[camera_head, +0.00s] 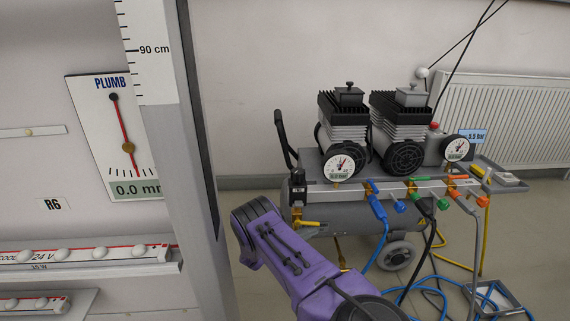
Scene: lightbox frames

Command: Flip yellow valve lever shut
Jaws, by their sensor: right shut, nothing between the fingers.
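A second yellow fitting (478,171) shows at the bar's right end. I cannot tell which one the task means. My left gripper is not in view.
The compressor (404,152) carries gauges and blue, green and orange valves on the bar. Blue, black and yellow hoses (487,240) hang to the floor. A grey post (192,150) and a wall panel stand at left. A radiator (515,115) is behind.

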